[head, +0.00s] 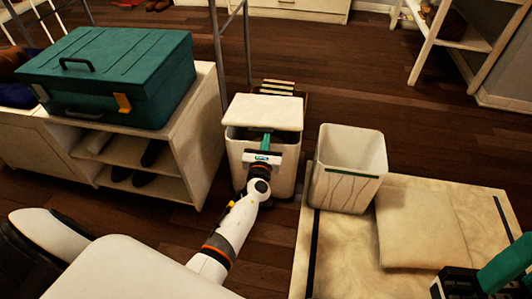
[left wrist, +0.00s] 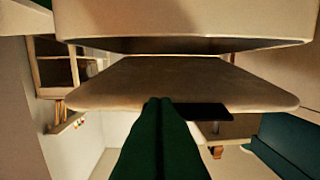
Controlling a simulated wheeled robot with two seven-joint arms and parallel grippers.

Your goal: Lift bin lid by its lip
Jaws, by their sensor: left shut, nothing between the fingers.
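The bin (head: 238,174) is cream and stands on the floor near the middle of the head view. Its lid (head: 262,110) is pale and sits raised at the front, with a dark gap under its front edge. My left gripper (head: 266,141) is at the bin's front, its green fingers shut and empty, with the tips at the lid's front edge. In the left wrist view the fingers (left wrist: 158,108) overlap the lid (left wrist: 180,82); I cannot tell whether they touch it. My right gripper (head: 500,268) is partly cut off at the lower right, so its opening is unclear.
A teal case (head: 110,75) sits on a cream shelf unit (head: 190,135) left of the bin. Wooden floor shows behind.

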